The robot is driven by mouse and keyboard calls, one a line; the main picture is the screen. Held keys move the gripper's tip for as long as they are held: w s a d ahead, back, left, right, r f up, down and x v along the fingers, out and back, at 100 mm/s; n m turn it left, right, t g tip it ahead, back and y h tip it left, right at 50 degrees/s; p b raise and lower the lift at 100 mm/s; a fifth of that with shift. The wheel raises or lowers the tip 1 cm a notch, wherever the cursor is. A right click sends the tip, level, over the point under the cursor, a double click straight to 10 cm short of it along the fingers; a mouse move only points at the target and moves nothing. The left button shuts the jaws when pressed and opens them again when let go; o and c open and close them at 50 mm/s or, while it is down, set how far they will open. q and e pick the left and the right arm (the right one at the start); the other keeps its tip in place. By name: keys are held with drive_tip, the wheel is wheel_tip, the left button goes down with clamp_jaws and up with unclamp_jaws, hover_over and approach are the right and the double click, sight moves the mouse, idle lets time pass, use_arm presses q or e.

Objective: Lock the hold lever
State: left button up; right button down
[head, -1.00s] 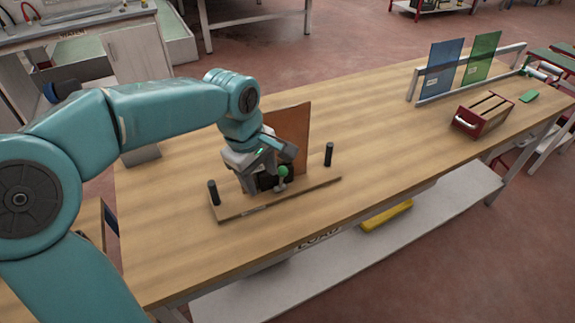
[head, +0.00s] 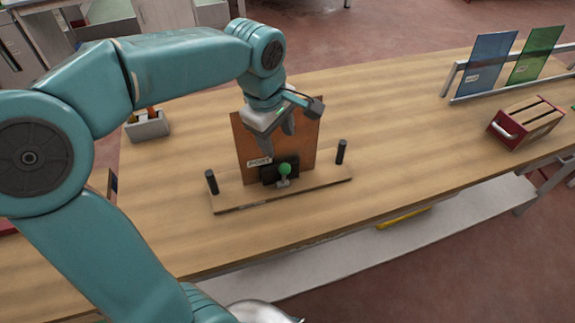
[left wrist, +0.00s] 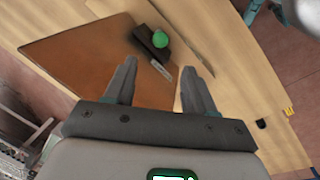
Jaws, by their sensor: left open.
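The hold lever has a green ball knob (head: 285,169) on a short pale stem, in front of a dark clamp block (head: 268,174) on a wooden base board (head: 235,200). In the head view the knob stands up from the board. An orange-brown sheet (head: 302,147) with a label stands upright behind the block. My left gripper (head: 280,138) is open and empty, above the lever and in front of the sheet. In the left wrist view the green knob (left wrist: 162,40) and dark block (left wrist: 146,43) lie beyond the open fingertips (left wrist: 159,66). My right gripper is not visible.
Two black posts (head: 211,182) (head: 341,152) stand near the board's ends. A grey bin (head: 147,129) is at the left. A red-and-wood box (head: 526,124) and a rack with a blue sheet (head: 486,62) and a green sheet (head: 535,56) are at the right. Open tabletop lies between.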

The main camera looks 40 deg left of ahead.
sight(284, 167)
use_arm(q)
drive_tip(key=f, duration=0.4)
drive_tip(key=w+f, duration=0.1)
drive_tip(key=f, duration=0.3)
drive_tip(key=w+f, duration=0.1)
drive_tip(key=f, duration=0.3)
drive_tip(key=shift+w+f, duration=0.25)
drive_tip(key=shift+f, duration=0.3)
drive_tip(key=shift+s, duration=0.1)
drive_tip(key=shift+c, duration=0.3)
clamp_jaws()
